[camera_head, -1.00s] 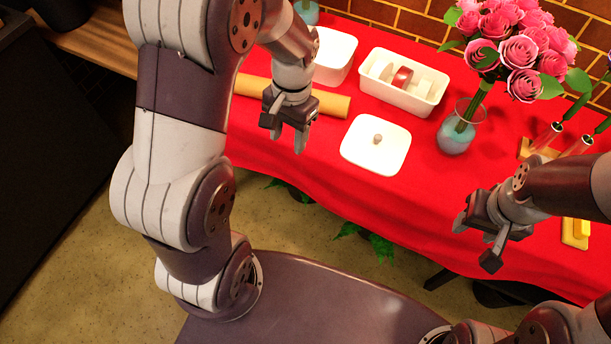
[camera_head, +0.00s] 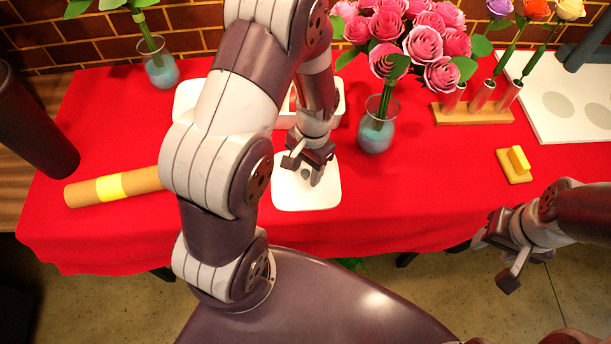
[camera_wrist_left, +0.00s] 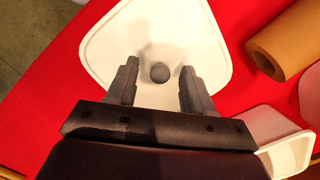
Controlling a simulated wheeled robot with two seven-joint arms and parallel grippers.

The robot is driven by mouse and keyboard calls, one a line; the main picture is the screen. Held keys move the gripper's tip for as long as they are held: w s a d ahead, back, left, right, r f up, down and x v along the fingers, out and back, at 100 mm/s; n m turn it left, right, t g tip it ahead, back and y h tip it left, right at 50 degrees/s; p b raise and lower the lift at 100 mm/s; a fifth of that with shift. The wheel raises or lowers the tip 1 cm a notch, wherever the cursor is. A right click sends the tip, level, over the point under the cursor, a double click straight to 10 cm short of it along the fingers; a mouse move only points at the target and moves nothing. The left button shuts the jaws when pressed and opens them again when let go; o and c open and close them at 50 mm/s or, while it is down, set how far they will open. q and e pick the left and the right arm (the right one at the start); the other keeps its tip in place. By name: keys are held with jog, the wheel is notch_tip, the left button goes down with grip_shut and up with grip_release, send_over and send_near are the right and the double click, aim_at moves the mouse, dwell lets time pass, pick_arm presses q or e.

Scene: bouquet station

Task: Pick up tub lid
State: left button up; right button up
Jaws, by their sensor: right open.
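The tub lid (camera_head: 322,197) is a white rounded square lying flat on the red tablecloth. It also shows in the left wrist view (camera_wrist_left: 110,45), with a round grey knob (camera_wrist_left: 160,72) at its middle. My left gripper (camera_head: 308,172) is over the lid. In the left wrist view its two fingers (camera_wrist_left: 159,88) are open, one on each side of the knob with gaps between. I cannot tell how far above the lid the fingertips are. My right gripper (camera_head: 496,255) is open and empty at the right, near the table's front edge.
A white tub (camera_head: 188,95) stands behind my left arm, partly hidden. A glass vase (camera_head: 376,135) of pink roses stands close behind the lid to the right. A paper roll (camera_head: 145,181) lies at the left. A yellow-handled block (camera_head: 515,165) lies at the right.

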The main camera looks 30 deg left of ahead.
pick_arm(q)
grip_shut()
